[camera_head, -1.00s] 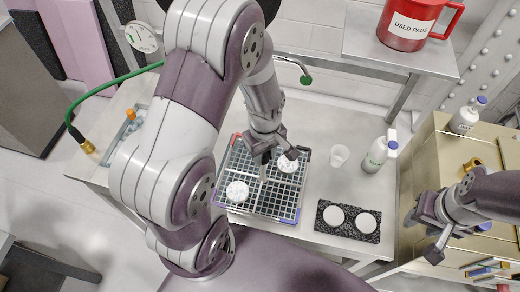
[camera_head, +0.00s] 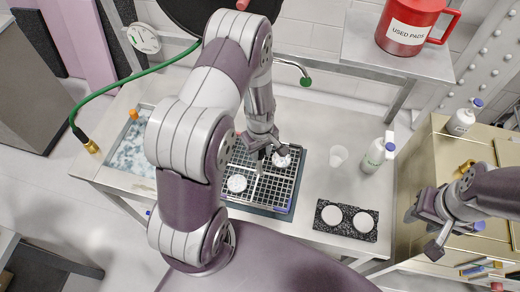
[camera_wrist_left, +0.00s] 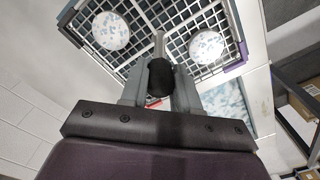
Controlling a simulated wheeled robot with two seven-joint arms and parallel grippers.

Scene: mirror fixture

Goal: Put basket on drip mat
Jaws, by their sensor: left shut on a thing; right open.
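A dark blue-grey edge, apparently the drip mat (camera_head: 262,210), shows along the basket's near side. I cannot tell whether the basket touches the mat. My right gripper (camera_head: 422,233) is open and empty at the right, near the tan cabinet.
A basin (camera_head: 132,152) with bluish contents lies at the left. A black pad (camera_head: 347,231) with two white discs lies right of the basket. A cup (camera_head: 338,156) and a white bottle (camera_head: 376,156) stand behind it. A red bucket (camera_head: 411,28) stands on the shelf.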

